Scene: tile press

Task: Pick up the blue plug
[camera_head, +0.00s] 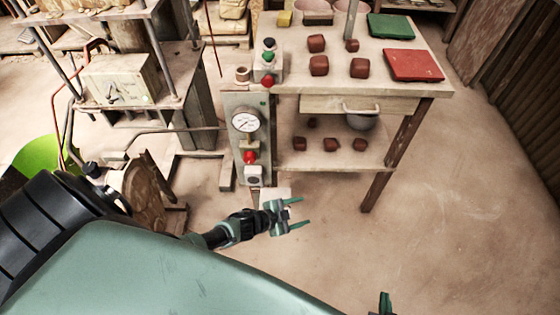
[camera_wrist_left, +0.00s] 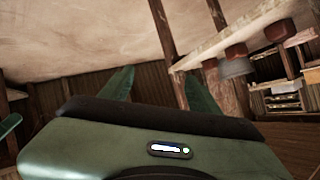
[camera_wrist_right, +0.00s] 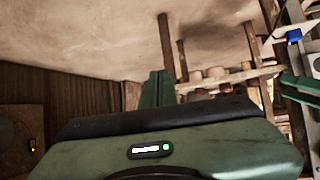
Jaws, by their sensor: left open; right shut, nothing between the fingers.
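A small blue piece (camera_wrist_right: 294,35), which looks like the blue plug, shows near the upper right edge of the right wrist view, on or against a pale piece. I cannot make out the plug in the head view. My left gripper (camera_head: 304,211) is open and empty in front of the gauge panel; its spread fingers show in the left wrist view (camera_wrist_left: 160,88). My right gripper (camera_head: 385,302) is at the bottom edge of the head view, mostly cut off. Its fingers are together in the right wrist view (camera_wrist_right: 158,88), with nothing between them.
A workbench (camera_head: 430,88) with reddish blocks, a green tile (camera_head: 391,26) and a red tile (camera_head: 413,65) stands behind. The gauge panel (camera_head: 246,145) is at its left, a press (camera_head: 115,80) further left. The floor (camera_head: 460,220) at right is clear.

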